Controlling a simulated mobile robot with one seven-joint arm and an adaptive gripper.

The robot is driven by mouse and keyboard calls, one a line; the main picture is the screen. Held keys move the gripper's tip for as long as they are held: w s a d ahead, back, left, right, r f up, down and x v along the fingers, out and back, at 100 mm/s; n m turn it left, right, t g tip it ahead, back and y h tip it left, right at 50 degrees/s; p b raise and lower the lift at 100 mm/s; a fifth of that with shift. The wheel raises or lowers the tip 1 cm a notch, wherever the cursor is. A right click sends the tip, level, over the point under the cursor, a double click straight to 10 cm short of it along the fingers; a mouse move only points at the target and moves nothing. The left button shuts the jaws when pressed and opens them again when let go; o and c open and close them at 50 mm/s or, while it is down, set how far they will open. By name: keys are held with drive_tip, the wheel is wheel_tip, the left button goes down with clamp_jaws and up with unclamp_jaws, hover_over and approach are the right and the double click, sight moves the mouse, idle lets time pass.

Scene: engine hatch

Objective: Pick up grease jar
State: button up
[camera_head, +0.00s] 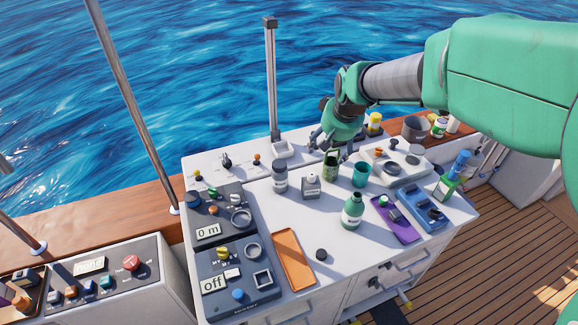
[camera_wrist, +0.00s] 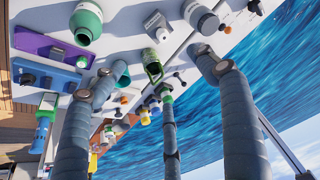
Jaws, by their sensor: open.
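No label reads clearly as grease jar, so I cannot tell for certain which container it is. A green container with a dark top (camera_head: 331,168) stands on the white worktop just below my gripper (camera_head: 326,143). In the wrist view the green container (camera_wrist: 152,70) appears between the spread fingers of my gripper (camera_wrist: 152,76), which is open and empty. A green bottle (camera_head: 352,212), a grey bottle (camera_head: 280,177) and a small grey-white bottle (camera_head: 311,186) stand nearby. My gripper's fingers partly cover the area behind the green container.
A teal cup (camera_head: 361,174) stands close right of the green container. A metal post (camera_head: 271,80) rises behind.

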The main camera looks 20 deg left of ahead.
drive_tip(key=n, duration=0.2)
approach(281, 167)
drive_tip(key=w+f, duration=0.1)
drive_tip(key=f, duration=0.1)
drive_tip(key=shift+w+r+g, duration=0.1)
drive_tip(key=shift+r+g, duration=0.1)
drive_tip(key=shift+g, duration=0.2)
drive_tip(key=shift+b+x, duration=0.3)
drive_tip(key=shift+x, duration=4.05)
drive_tip(key=shift+a, duration=0.2)
drive_tip(key=shift+b+x, duration=0.4)
drive_tip(key=shift+x, duration=2.15)
drive_tip(key=shift+r, duration=0.1)
drive_tip(key=shift+c, duration=0.2)
drive_tip(key=shift+a+y, duration=0.1)
drive_tip(key=shift+y, duration=0.2)
drive_tip(key=c, duration=1.3)
